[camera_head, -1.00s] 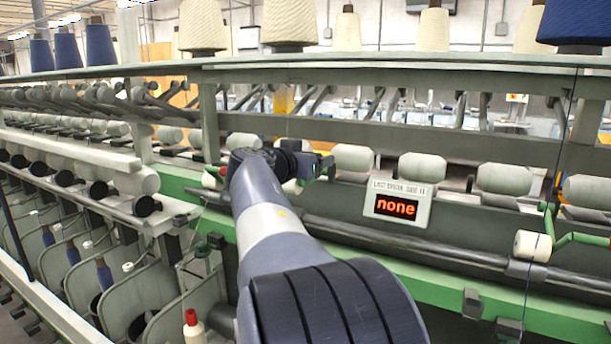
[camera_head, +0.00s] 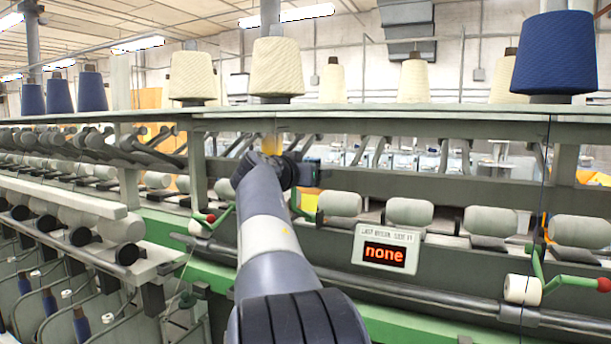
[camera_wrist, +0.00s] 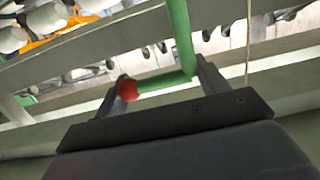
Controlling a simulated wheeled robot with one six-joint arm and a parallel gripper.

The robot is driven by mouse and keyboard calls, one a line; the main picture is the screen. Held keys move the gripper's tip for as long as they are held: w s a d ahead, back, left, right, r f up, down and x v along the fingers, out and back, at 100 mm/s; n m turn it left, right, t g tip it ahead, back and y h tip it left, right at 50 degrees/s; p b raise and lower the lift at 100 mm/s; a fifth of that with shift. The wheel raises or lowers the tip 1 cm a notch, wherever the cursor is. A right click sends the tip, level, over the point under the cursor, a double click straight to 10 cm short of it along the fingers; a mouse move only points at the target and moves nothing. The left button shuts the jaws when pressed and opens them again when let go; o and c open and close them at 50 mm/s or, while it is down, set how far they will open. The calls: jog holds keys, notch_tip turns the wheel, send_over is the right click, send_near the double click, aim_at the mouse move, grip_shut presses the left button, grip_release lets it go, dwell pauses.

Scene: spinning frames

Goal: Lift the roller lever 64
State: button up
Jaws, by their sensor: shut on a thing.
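The roller lever is a bent green rod (camera_wrist: 180,35) with a red ball (camera_wrist: 129,90) at its end, seen in the wrist view. My gripper (camera_wrist: 163,80) is shut on its handle, with one finger by the red ball and the other by the bend. In the head view my gripper (camera_head: 308,173) is in front of the dark rail. A short green rod (camera_head: 301,207) shows just below it; the red ball of the held lever and its roller are hidden there.
Other green levers with red balls and white rollers are on the left (camera_head: 210,218) and right (camera_head: 603,284). A display (camera_head: 385,252) reading "none" is right of my arm. Grey bobbins (camera_head: 408,212) line the machine; yarn cones (camera_head: 277,67) stand on top.

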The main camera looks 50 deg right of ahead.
jog(key=o, duration=1.3)
jog(key=shift+d, duration=0.1)
jog(key=shift+a+b, duration=0.3)
jog(key=shift+a, duration=0.2)
jog(key=b+v, duration=0.3)
jog(key=v, duration=0.7)
jog(key=shift+s+d, duration=0.1)
